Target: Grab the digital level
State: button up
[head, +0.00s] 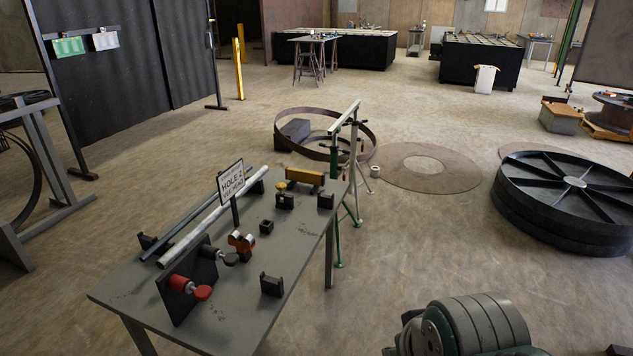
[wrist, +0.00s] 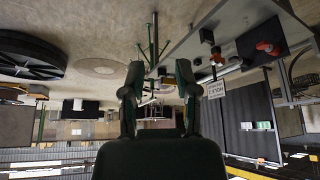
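A yellow bar-shaped tool (head: 305,176), which looks like the digital level, lies at the far right end of the grey work table (head: 235,310). It seems to rest on small dark blocks. In the wrist view, which is upside down, I cannot make it out clearly; a finger may hide it. My gripper (wrist: 160,82) shows there with its two fingers wide apart and nothing between them. The gripper is outside the head view, where only part of my arm shows at bottom right, apart from the table.
On the table are a long pale tube (head: 213,212), a "HOLE 2" sign (head: 231,182), a red-knobbed clamp (head: 188,287) and small black blocks. A green stand (head: 340,205) is just beyond. A steel ring (head: 358,150) and black reel (head: 565,200) lie on the floor.

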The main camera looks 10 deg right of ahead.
aim_at(309, 177)
jog(key=i+l, duration=0.15)
jog(key=i, duration=0.35)
jog(key=i+l+u, duration=0.1)
jog(key=i, duration=0.45)
jog(key=i+l+u, duration=0.1)
jog(key=i+l, duration=0.15)
jog(key=i, duration=0.25)
jog(key=i+l, duration=0.2)
jog(key=i, duration=0.3)
jog(key=i+l+u, duration=0.1)
jog(key=i+l, duration=0.15)
jog(key=i, duration=0.25)
jog(key=i+l, duration=0.25)
jog(key=i, duration=0.25)
jog(key=u, duration=0.05)
